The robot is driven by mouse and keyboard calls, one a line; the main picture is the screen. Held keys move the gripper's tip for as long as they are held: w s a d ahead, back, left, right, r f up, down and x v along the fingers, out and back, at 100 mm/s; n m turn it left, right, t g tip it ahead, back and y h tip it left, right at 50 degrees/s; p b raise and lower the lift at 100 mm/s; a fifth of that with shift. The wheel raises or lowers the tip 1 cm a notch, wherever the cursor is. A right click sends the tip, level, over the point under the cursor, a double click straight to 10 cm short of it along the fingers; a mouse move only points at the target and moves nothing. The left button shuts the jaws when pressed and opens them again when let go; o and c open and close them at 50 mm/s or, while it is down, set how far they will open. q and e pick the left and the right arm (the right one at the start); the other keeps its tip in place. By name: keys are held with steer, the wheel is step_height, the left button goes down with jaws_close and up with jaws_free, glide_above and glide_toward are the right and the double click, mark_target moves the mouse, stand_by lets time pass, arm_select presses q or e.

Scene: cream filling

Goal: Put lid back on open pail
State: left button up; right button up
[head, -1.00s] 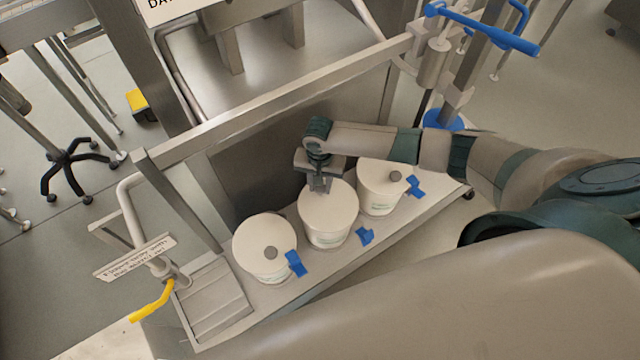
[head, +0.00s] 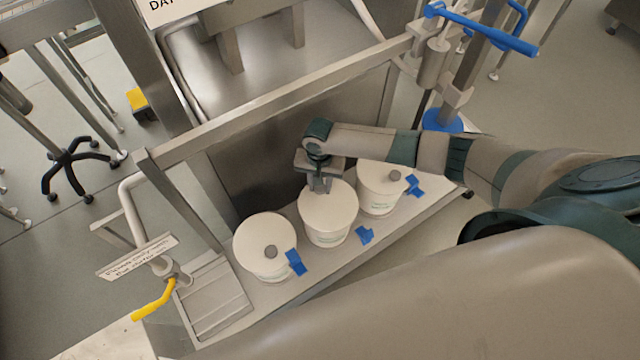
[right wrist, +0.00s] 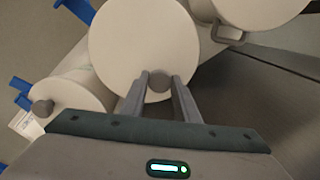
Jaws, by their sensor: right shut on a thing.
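The middle pail (head: 329,239) is white and stands upright on the metal shelf between two other pails. A round white lid (head: 333,211) covers its top; I see no clear gap, but cannot tell if it is fully seated. My right gripper (head: 320,187) reaches in from above and is shut on the lid's grey knob. In the right wrist view the fingers are on both sides of the knob (right wrist: 158,83), with the lid (right wrist: 140,40) spread out beyond them. My left gripper is not in view.
A lidded pail (head: 264,247) stands to the left and another (head: 382,192) to the right, close under my right arm. A metal panel (head: 270,165) and rail stand behind. A stepped metal plate (head: 213,300) is at the left end.

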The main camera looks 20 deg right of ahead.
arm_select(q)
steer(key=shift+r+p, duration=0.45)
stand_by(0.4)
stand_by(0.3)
arm_select(e)
steer(key=o, duration=1.6)
steer(key=shift+o, duration=0.2)
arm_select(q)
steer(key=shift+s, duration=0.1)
arm_select(e)
steer(key=shift+r+p, duration=0.7)
steer(key=shift+p, duration=0.1)
steer(key=shift+r+p, duration=0.85)
steer(key=shift+p, duration=0.2)
arm_select(q)
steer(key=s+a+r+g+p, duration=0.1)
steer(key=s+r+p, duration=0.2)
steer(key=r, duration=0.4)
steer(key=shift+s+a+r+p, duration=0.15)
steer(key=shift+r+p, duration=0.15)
steer(key=shift+p, duration=0.5)
arm_select(e)
steer(key=shift+r, duration=1.95)
